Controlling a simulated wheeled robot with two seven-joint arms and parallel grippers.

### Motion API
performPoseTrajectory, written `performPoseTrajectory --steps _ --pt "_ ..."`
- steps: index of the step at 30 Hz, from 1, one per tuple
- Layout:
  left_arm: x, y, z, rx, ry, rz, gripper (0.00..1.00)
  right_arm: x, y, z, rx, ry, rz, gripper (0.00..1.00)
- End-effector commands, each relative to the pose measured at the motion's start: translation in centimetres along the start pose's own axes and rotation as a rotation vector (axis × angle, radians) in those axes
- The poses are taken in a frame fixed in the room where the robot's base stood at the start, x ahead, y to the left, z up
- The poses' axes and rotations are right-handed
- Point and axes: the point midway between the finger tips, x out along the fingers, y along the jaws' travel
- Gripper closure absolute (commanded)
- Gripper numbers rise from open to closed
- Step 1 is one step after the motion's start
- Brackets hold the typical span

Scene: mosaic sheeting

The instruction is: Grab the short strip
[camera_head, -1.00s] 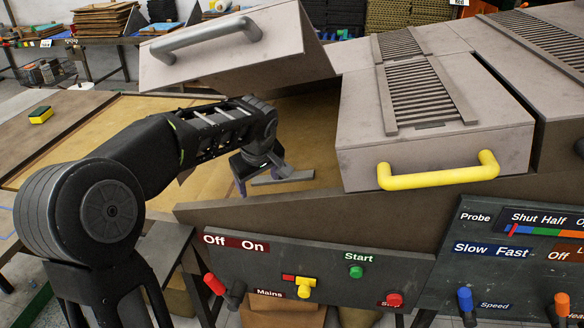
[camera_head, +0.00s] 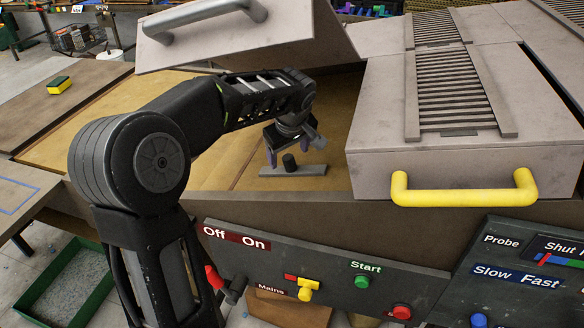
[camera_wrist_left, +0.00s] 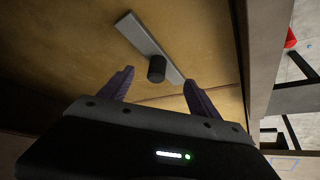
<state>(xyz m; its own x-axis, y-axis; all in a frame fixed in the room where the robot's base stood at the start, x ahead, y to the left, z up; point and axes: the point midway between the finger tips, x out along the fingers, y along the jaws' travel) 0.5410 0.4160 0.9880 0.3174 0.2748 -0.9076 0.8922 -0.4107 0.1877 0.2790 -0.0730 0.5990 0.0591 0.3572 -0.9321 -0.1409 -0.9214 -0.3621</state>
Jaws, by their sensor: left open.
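The short strip (camera_head: 307,171) is a flat grey bar with a dark cylindrical knob (camera_head: 289,162) standing on it. It lies on the tan bed of the machine, under the raised grey lid. In the left wrist view the strip (camera_wrist_left: 138,35) runs diagonally, with the knob (camera_wrist_left: 157,68) just beyond the fingertips. My left gripper (camera_head: 287,158) is open, its purple fingers apart and empty. In the left wrist view the gripper (camera_wrist_left: 157,80) points at the knob, which is between the finger lines and slightly ahead. My right gripper is not in view.
The raised lid with a grey handle (camera_head: 200,18) hangs above my arm. A closed cover with a yellow handle (camera_head: 465,196) stands to the right. The front control panel (camera_head: 330,265) carries switches and buttons.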

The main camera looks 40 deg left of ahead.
Motion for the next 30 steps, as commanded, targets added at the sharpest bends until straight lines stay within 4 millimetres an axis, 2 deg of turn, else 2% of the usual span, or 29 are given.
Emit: performPoseTrajectory --steps 3,13,24,30 --pt "0.8 -0.1 0.0 -0.001 0.000 -0.001 0.28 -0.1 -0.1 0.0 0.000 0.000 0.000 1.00" --pt "1.1 -0.1 -0.1 -0.001 0.000 -0.001 0.28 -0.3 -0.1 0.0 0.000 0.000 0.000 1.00" --pt "5.7 -0.1 -0.4 -0.001 0.000 -0.002 0.28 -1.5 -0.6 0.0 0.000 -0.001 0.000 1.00" --pt "6.0 0.0 -0.4 -0.001 0.001 0.001 0.28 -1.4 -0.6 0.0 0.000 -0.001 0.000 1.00"
